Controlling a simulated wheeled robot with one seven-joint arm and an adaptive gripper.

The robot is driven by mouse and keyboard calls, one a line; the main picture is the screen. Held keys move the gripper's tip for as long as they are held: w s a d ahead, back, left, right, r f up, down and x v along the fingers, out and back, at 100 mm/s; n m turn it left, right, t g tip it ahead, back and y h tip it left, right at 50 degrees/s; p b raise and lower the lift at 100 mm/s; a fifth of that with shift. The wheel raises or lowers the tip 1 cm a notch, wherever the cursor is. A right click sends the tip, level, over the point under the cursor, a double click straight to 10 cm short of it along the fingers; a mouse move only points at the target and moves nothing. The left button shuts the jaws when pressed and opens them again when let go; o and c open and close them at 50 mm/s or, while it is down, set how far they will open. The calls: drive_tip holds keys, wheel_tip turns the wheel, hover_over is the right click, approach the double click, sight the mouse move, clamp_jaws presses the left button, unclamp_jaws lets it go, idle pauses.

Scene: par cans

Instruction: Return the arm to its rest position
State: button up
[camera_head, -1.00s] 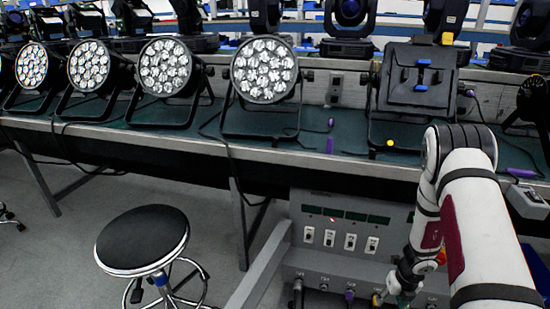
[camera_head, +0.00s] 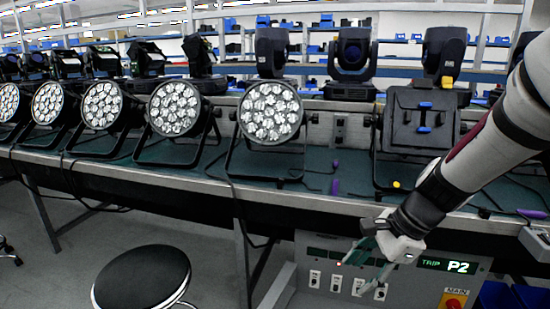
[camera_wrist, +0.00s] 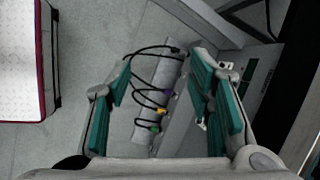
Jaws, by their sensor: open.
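My arm (camera_head: 490,140) reaches in from the right of the head view, bent downward over the bench's front edge. My gripper (camera_head: 362,265) hangs in front of the panel box (camera_head: 332,292) under the bench. In the wrist view my gripper (camera_wrist: 162,85) has its two teal-padded fingers spread wide apart, with nothing between them. Beyond the fingers, lower down, a grey bar (camera_wrist: 160,100) with black cables and coloured plugs shows near the floor.
The bench (camera_head: 200,182) carries a row of round LED par cans (camera_head: 270,113) and a square dark fixture (camera_head: 420,120). A black stool (camera_head: 140,279) stands at lower left. The panel shows a lit "TRIP P2" display (camera_head: 447,265).

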drive_tip(key=s+a+r+n+g+h, duration=0.1)
drive_tip(key=s+r+n, duration=0.35)
drive_tip(key=s, duration=0.35)
drive_tip(key=s+a+r+n, duration=0.2)
drive_tip(key=s+r+n, duration=0.25)
drive_tip(key=s, duration=0.25)
drive_tip(key=s+d+n+h, duration=0.35)
drive_tip(key=s+n, duration=0.35)
drive_tip(key=s, duration=0.8)
wheel_tip(320, 180, up, 30)
drive_tip(key=d+t+p, duration=0.1)
drive_tip(key=t+p, duration=0.2)
drive_tip(key=p, duration=2.5)
drive_tip(key=shift+r+n, duration=0.15)
drive_tip(key=shift+n, duration=0.15)
drive_tip(key=shift+w, duration=0.1)
